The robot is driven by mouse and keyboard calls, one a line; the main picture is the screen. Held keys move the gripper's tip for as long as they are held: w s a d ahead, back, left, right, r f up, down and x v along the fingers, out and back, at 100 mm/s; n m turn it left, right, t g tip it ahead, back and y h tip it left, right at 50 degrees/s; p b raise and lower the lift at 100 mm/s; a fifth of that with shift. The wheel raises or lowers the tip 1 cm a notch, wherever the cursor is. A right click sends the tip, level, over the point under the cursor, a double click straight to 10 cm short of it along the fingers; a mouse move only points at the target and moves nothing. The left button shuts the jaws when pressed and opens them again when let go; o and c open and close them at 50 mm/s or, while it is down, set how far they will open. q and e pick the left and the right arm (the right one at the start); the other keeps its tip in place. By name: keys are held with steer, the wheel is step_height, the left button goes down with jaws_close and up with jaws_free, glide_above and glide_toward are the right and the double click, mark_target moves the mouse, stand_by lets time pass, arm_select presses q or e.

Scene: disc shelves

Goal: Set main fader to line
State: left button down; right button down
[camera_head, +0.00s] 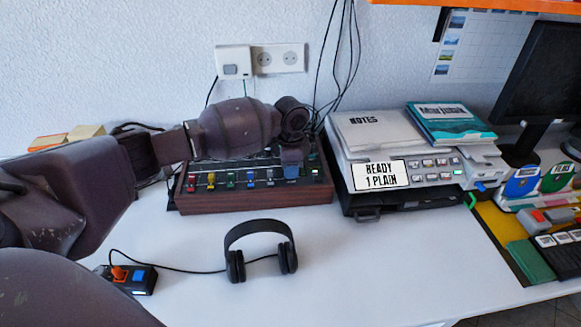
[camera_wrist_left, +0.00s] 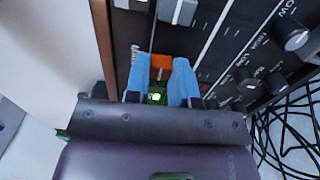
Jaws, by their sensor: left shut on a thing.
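The mixer (camera_head: 255,197), a wood-sided panel with a row of coloured fader caps, stands against the wall. My left gripper (camera_head: 292,168) reaches down onto its right end. In the left wrist view, the blue fingers of my left gripper (camera_wrist_left: 160,80) are shut on an orange fader cap (camera_wrist_left: 160,66), one on each side. A small green light glows between the fingers. The fingers hide much of the fader's track, and I cannot make out its target line. A grey fader cap (camera_wrist_left: 178,12) sits farther along the panel. My right gripper is not in view.
A printer (camera_head: 405,178) with notes and a book on top stands close to the mixer's right. Black headphones (camera_head: 260,250) lie in front. A small switch box (camera_head: 128,278) is at front left. Black cables (camera_wrist_left: 285,130) lie beside the mixer.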

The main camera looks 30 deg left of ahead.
arm_select(q)
steer(key=shift+w+a+f+b, duration=0.1)
steer(key=shift+w+a+b, duration=0.15)
steer(key=shift+w+a, duration=0.3)
steer(key=shift+w+a+f+b, duration=0.1)
steer(key=shift+w+a+b, duration=0.2)
steer(key=shift+w, duration=0.35)
steer(key=shift+w+a, duration=0.25)
steer(key=shift+w, duration=0.05)
steer(key=shift+w+a+r, duration=0.1)
steer(key=shift+r, duration=0.1)
steer(key=c, duration=1)
jaws_free()
steer(key=shift+o, duration=0.2)
steer(key=shift+r, duration=0.1)
